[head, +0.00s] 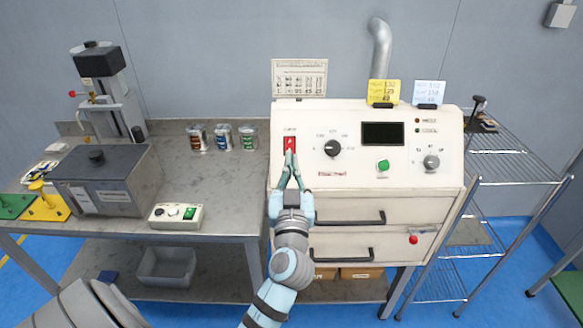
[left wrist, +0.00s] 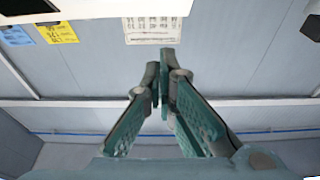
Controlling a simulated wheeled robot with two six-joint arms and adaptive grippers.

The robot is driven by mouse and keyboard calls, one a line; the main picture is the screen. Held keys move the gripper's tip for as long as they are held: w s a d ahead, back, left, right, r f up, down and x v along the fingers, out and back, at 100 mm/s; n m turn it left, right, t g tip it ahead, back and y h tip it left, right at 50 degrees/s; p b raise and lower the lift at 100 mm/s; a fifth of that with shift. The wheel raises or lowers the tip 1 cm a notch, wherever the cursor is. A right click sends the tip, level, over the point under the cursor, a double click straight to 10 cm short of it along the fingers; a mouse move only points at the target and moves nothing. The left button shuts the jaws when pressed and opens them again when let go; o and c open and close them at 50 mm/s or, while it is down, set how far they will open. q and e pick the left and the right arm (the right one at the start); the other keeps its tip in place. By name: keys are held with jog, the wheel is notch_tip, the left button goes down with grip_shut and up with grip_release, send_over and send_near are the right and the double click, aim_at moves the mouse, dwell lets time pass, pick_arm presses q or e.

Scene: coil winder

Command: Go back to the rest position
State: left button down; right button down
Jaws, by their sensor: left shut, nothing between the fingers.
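My left gripper (head: 290,158) is in front of the white control cabinet (head: 352,187), with its fingertips at the lower part of the red switch (head: 290,143) on the cabinet's left side. Whether the tips touch the switch cannot be told. In the left wrist view, the gripper's green fingers (left wrist: 160,65) are closed together at the tips with nothing between them. The switch does not show there. My right gripper is not in view.
The cabinet carries a black knob (head: 332,148), a dark screen (head: 383,134) and a green button (head: 383,165). Two drawer handles (head: 350,218) stick out below. A grey workbench (head: 222,180) stands left, a wire shelf (head: 515,172) right.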

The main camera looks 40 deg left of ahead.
pick_arm(q)
jog(key=shift+s, duration=0.2)
dwell(0.4)
jog(key=w+d+f+m+h, duration=0.2)
jog(key=f+m+h, duration=0.1)
jog(key=f, duration=0.3)
jog(key=w+d+f+m+h, duration=0.2)
jog(key=w+f+m, duration=0.1)
jog(key=f, duration=0.3)
jog(key=s+d+f+m+g+h, duration=0.1)
jog(key=s+d+f+g+h, duration=0.1)
jog(key=f, duration=0.7)
jog(key=s+d+f+m+g+h, duration=0.1)
jog(key=d+f+m+g+h, duration=0.1)
jog(key=f, duration=0.8)
jog(key=s+f+g+h, duration=0.2)
jog(key=s+f+g, duration=0.4)
jog(key=s+f, duration=1.4)
jog(key=s+a+f+g, duration=0.1)
jog(key=s+f, duration=0.3)
jog(key=s, duration=0.7)
jog(key=s+a+f+n+g, duration=0.1)
jog(key=s+f+g, duration=0.3)
jog(key=s, duration=0.8)
jog(key=shift+s+f, duration=0.25)
jog(key=shift+f, duration=0.05)
